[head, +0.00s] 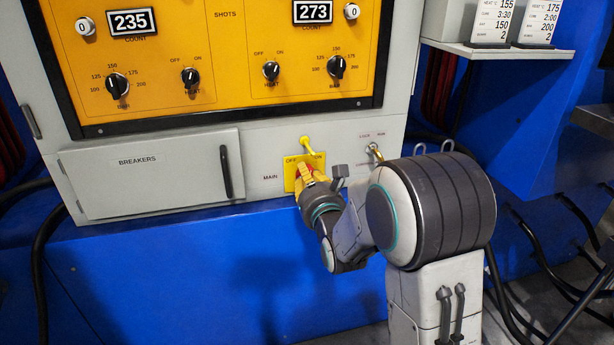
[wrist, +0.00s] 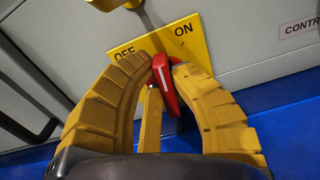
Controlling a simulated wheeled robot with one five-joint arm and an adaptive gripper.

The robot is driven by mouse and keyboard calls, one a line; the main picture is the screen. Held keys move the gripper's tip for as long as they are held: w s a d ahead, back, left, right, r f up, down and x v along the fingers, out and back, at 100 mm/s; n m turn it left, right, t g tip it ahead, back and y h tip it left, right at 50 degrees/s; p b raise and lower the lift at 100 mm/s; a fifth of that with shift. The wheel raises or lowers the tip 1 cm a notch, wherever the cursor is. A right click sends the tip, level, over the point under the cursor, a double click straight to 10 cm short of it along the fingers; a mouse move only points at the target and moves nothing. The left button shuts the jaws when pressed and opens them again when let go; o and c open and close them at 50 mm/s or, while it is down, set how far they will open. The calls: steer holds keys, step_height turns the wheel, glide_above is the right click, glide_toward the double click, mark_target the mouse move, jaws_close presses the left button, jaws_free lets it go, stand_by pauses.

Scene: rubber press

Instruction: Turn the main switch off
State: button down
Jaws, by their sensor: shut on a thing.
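The main switch is a red handle (wrist: 170,88) with a white line, in front of a yellow plate (wrist: 195,40) marked OFF at left and ON at right. In the head view, the plate (head: 289,178) sits on the grey cabinet front beside the word MAIN. My gripper (wrist: 160,66) has its two yellow ribbed fingers closed around the red handle near their tips. In the head view, my gripper (head: 306,178) covers most of the handle. In the wrist view the handle's upper end leans left, toward OFF; its exact setting is partly hidden.
A yellow hasp (head: 306,145) sticks out just above the plate. A key switch (head: 375,152) is to the right. The closed BREAKERS door (head: 150,175) is to the left. A yellow panel with knobs (head: 225,45) is above, and a blue surface (head: 190,270) lies below.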

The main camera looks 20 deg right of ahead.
mark_target(303, 128)
steer(key=shift+d+r, duration=0.1)
steer(key=shift+r, duration=0.05)
steer(key=c, duration=1.1)
jaws_free()
steer(key=shift+r, duration=4.95)
